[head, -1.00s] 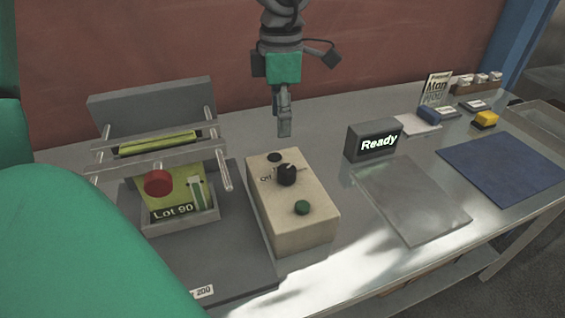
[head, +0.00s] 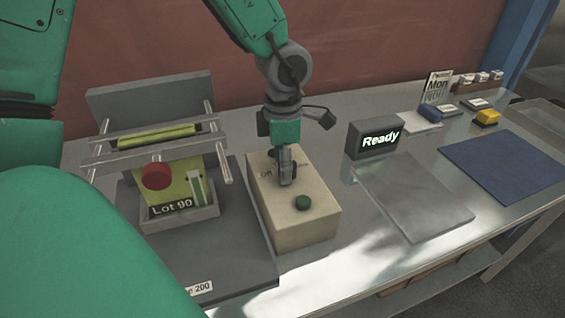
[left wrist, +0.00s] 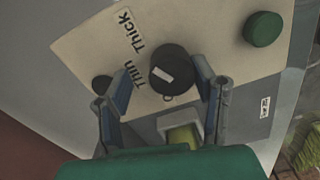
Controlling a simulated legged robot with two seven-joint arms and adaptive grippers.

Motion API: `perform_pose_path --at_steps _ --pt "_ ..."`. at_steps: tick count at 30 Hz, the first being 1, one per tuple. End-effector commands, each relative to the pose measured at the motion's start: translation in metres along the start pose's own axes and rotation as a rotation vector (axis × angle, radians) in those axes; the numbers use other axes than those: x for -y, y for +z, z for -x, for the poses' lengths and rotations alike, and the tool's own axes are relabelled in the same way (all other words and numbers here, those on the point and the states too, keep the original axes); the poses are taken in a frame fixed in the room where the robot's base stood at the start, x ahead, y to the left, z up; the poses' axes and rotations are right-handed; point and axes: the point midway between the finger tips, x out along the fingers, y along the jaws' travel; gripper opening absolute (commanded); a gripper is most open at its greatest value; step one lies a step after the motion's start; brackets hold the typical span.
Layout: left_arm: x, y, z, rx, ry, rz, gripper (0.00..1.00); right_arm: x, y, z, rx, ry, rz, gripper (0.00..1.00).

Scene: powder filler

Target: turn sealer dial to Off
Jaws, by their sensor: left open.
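The sealer control box (head: 310,230) is beige and stands mid-bench, with a green button (head: 303,203) and an "Off" label (head: 266,175) on top. My left gripper (head: 286,180) points down over it and mostly hides the black dial in the head view. In the left wrist view the round black dial (left wrist: 172,72) has a white mark and lies between the open fingers of my left gripper (left wrist: 162,78), with gaps at both sides. "Thin" and "Thick" labels (left wrist: 130,50) are beside it. I cannot tell the dial's setting. My right gripper is not seen.
Left of the box is a grey sealer with a red knob (head: 156,176) and a "Lot 90" pouch (head: 184,200). Right are a "Ready" display (head: 375,140), a grey plate (head: 415,205) and a blue mat (head: 500,165).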

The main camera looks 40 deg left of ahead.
Motion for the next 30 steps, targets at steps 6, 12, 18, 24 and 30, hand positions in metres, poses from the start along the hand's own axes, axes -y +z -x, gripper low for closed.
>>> perform_pose_path --at_steps 6,12,18,24,30 --pt "0.002 0.002 0.002 -0.001 0.003 -0.002 0.03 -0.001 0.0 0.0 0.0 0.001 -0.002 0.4" --pt "0.0 0.0 0.0 0.006 -0.004 -0.003 0.03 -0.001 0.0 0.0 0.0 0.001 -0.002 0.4" --pt "-0.001 -0.002 -0.001 0.002 -0.003 -0.001 0.03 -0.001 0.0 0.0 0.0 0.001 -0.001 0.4" --pt "-0.002 -0.003 0.0 0.0 -0.004 0.028 0.03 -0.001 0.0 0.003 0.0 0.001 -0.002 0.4" --pt "-0.002 -0.003 0.001 0.0 -0.006 0.124 0.03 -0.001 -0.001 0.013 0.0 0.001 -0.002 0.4"
